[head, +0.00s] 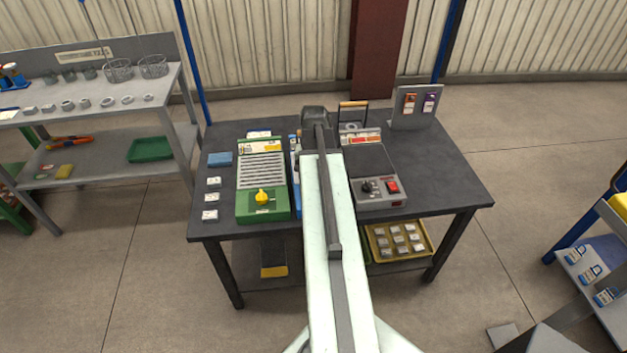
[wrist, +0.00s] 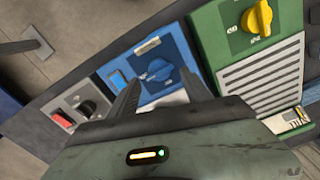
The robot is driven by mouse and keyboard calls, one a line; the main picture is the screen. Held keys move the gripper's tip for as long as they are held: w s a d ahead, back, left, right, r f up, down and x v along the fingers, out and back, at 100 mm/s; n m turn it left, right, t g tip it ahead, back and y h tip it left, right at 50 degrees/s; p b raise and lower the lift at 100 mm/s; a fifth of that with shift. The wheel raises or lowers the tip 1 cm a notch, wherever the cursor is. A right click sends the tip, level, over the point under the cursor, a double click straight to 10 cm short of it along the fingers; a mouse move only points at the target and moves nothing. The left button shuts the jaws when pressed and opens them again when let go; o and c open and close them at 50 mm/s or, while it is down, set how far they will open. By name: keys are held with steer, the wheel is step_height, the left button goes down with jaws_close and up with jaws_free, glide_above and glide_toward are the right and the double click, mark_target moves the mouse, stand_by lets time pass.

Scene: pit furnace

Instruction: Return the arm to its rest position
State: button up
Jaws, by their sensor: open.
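My arm reaches forward from the bottom middle of the head view over a dark workbench (head: 455,180). My gripper is at the far end of the arm, and its jaws are hard to make out there. In the wrist view my gripper (wrist: 160,92) shows two dark fingers spread apart with nothing held between them. A blue box with a blue knob (wrist: 157,72) lies beyond the fingers. In the head view this blue box (head: 296,172) is mostly hidden behind my arm.
A green unit with a yellow knob (head: 262,208) stands left of my arm, and a grey unit with a red switch (head: 378,200) stands right. An upright grey panel (head: 408,121) stands at the back right. A yellow tray (head: 430,242) sits on the lower shelf.

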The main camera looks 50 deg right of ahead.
step_height(320, 180, up, 4)
steer(key=shift+f+p, duration=0.1)
steer(key=shift+p, duration=1.1)
steer(key=shift+f, duration=0.1)
steer(key=shift+w+a, duration=0.2)
steer(key=shift+a, duration=0.05)
steer(key=w+a+n, duration=0.2)
steer(key=w+a, duration=0.3)
steer(key=a, duration=0.5)
steer(key=w+a+n, duration=0.3)
steer(key=w+a, duration=0.3)
steer(key=a, duration=0.4)
steer(key=s+a+n, duration=0.1)
steer(key=a+n, duration=0.5)
steer(key=a, duration=1.4)
steer(key=shift+a, duration=0.2)
